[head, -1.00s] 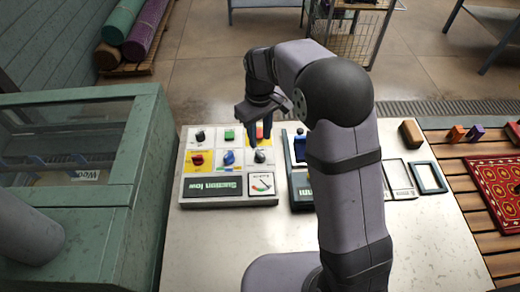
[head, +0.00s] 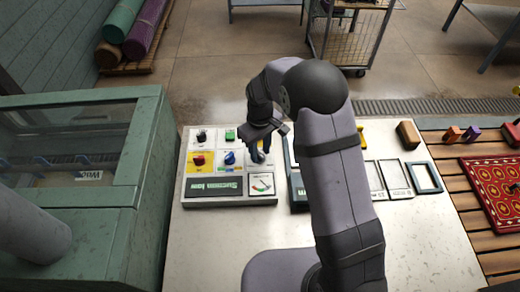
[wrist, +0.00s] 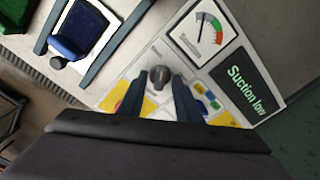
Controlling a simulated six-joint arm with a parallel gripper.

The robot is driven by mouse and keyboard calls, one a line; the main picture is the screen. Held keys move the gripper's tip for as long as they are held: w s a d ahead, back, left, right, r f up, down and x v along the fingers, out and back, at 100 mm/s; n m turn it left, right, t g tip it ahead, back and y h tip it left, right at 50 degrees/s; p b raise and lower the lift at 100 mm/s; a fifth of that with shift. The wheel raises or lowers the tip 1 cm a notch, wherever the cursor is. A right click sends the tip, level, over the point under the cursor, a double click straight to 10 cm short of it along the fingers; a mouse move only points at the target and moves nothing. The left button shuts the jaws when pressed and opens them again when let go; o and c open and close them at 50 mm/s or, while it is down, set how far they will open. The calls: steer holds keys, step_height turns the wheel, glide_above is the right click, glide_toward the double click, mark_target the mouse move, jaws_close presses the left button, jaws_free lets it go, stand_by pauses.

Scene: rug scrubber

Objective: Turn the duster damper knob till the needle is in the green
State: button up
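The control panel (head: 228,201) lies on the pale table. Its dark grey knob (wrist: 159,77) sits just above the dial gauge (head: 262,184) in the head view. My gripper (wrist: 160,80) is over this knob, open, with one finger on each side; I cannot tell whether the fingers touch it. In the wrist view the gauge (wrist: 207,36) shows its needle in the pale grey part, outside the green band. The display (wrist: 247,88) reads "Suction low". The knob labels are too small to read.
A blue knob (head: 230,157), a red knob (head: 198,159), a black knob (head: 201,135) and a green button (head: 230,134) are close by on the panel. A second device with a blue part (wrist: 68,47) stands beside it. A green glass-topped cabinet (head: 148,140) is at left.

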jaws_close()
steer(key=shift+m, duration=0.4)
steer(key=m+b, duration=0.1)
steer(key=m, duration=0.4)
steer(key=shift+m, duration=0.3)
steer(key=m, duration=0.6)
steer(key=shift+b, duration=0.3)
steer(key=shift+r, duration=0.1)
steer(key=shift+w, duration=0.1)
jaws_free()
